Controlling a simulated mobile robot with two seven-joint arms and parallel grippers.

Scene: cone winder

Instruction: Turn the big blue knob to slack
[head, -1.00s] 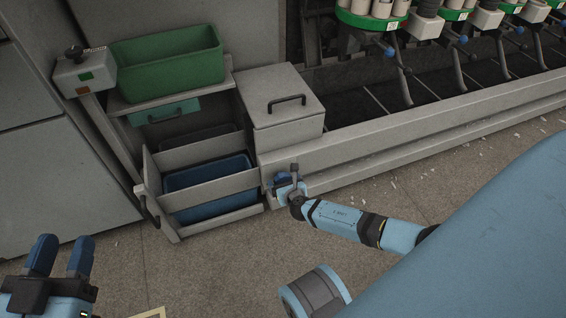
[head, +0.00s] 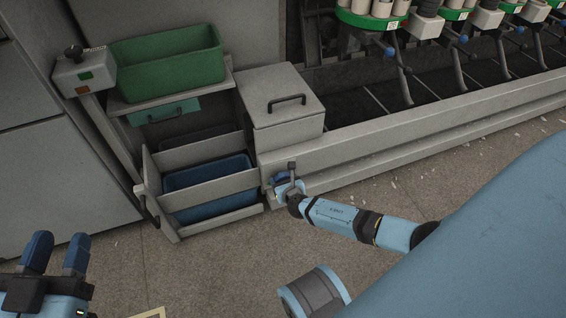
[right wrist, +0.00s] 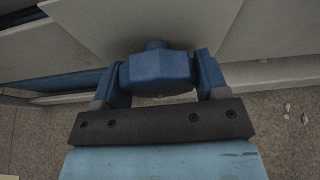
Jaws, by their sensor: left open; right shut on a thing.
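The big blue knob (right wrist: 158,72) shows in the right wrist view, on a grey panel face. My right gripper (right wrist: 160,80) has one finger on each side of it and is shut on it. In the head view my right gripper (head: 286,186) is at the lower front corner of the grey machine, beside the drawer unit, and largely hides the knob. No markings around the knob are readable. My left gripper (head: 56,256) is open and empty at the lower left, above the floor and away from the machine.
A blue bin (head: 208,184) sits in a grey open drawer left of my right gripper. A green bin (head: 168,62) stands on a shelf above. A lidded grey box (head: 284,96) stands behind the gripper.

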